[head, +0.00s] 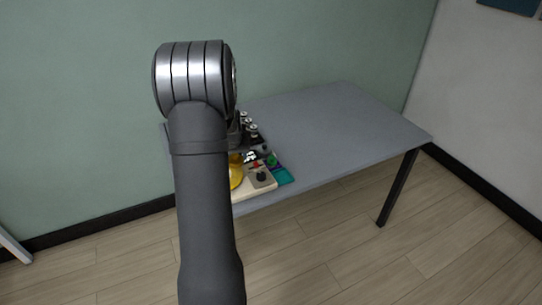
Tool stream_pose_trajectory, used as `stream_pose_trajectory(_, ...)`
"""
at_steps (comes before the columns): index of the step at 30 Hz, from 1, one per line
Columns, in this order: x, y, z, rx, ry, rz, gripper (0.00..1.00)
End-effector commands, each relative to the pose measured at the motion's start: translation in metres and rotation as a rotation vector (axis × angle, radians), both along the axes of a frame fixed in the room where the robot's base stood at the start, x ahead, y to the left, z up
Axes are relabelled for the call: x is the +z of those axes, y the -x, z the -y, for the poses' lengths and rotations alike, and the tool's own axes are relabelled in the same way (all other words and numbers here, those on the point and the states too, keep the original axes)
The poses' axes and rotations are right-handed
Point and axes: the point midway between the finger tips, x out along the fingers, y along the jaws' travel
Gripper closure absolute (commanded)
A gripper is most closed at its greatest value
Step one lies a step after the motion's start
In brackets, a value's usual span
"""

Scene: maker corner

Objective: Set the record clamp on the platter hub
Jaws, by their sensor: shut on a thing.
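The turntable (240,194) is a pale, cream-coloured base near the front left of the table, with its left side hidden behind my arm. Part of a yellow round platter (236,179) shows on it; the hub cannot be made out. My gripper (250,157) shows only as a small dark and light patch just right of my arm, above the turntable. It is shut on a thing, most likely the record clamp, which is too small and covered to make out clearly. A small red part (255,165) shows just below the gripper. I cannot tell whether anything touches the platter.
A dark knob (262,177) on a grey square stands at the turntable's right. A green round thing (272,160) and a teal piece (283,177) lie beside it. Several silver-topped dark things (251,128) stand behind. The grey table (340,125) is clear to the right.

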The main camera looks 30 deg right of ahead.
Motion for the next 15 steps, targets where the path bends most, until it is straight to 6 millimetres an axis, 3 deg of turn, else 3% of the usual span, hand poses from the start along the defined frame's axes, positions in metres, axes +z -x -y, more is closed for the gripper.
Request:
stream_pose_trajectory(3,-0.001,-0.014,-0.035,0.056,0.001,0.001,0.77)
stream_pose_trajectory(6,-0.002,-0.02,-0.051,0.081,0.001,0.001,0.77)
stream_pose_trajectory(15,-0.01,-0.023,-0.061,0.095,0.0,0.0,0.77)
